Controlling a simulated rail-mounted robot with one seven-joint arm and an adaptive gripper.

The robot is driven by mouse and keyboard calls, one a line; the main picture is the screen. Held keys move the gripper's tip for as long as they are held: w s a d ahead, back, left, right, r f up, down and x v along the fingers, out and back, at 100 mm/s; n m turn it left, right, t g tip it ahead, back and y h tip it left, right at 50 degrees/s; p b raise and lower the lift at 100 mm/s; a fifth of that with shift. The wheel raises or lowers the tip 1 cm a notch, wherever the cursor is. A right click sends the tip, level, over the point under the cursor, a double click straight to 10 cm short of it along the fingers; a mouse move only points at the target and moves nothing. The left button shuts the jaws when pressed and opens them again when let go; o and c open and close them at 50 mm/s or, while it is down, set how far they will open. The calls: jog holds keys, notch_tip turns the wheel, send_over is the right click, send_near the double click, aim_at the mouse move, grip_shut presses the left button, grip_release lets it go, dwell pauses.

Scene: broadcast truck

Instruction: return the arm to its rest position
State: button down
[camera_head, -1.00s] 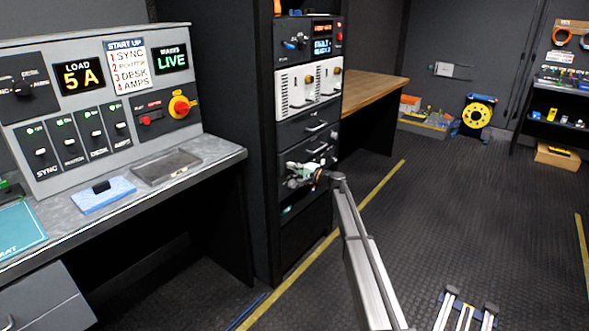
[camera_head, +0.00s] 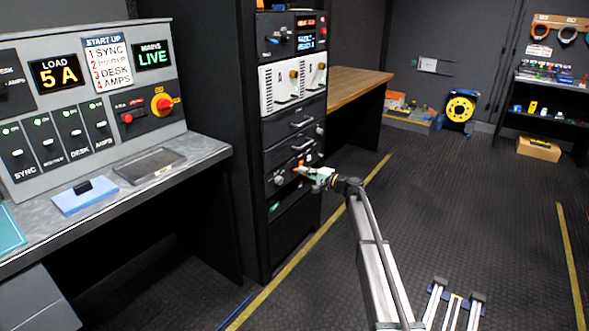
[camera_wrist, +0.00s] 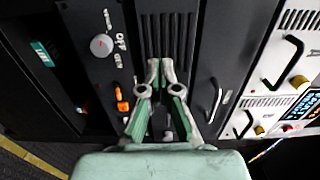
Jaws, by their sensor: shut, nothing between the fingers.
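My gripper (camera_head: 308,171) is in front of the equipment rack (camera_head: 256,150), near its lower panels, with its arm reaching up from the floor at the lower right. In the wrist view, my gripper (camera_wrist: 160,72) has pale green fingers that meet at the tips, with nothing between them. Behind the fingertips is a black ribbed vent panel (camera_wrist: 168,30). A grey round knob (camera_wrist: 101,46) and an orange switch (camera_wrist: 122,100) are on the panel to the left of the fingers. I cannot tell how far the fingertips are from the panel.
The control desk (camera_head: 205,152) is at the left with its sloped switch panel. A wooden bench (camera_head: 352,88) stands behind the rack. A yellow cable reel (camera_head: 459,109) and shelves are at the back right. The dark floor (camera_head: 450,200) right of the arm is largely open.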

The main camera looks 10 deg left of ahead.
jog(key=s+d+f+n+g+h, duration=0.1)
jog(key=s+d+f+g+h, duration=0.3)
jog(key=s+f, duration=0.9)
jog(key=s+d+f+n+g+h, duration=0.2)
jog(key=s+d+f, duration=0.3)
jog(key=s+f, duration=0.8)
jog(key=s+d+f+n+g+h, duration=0.1)
jog(key=s+d+f+g+h, duration=0.3)
jog(key=s+f, duration=0.9)
jog(key=s+d+f+g+h, duration=0.2)
jog(key=s+d, duration=0.3)
jog(key=s, duration=1.1)
jog(key=s+d+f+n+g+h, duration=0.15)
jog(key=s+d, duration=0.45)
jog(key=s, duration=0.9)
jog(key=s+d+f+g+h, duration=0.3)
jog(key=s+d, duration=0.2)
jog(key=s, duration=1.1)
notch_tip(320, 180, up, 14)
jog(key=w+t+p, duration=0.1)
jog(key=w+p, duration=0.2)
jog(key=p, duration=1.3)
jog(key=shift+r+p, duration=0.25)
jog(key=shift+p, duration=0.15)
jog(key=shift+t+y, duration=0.25)
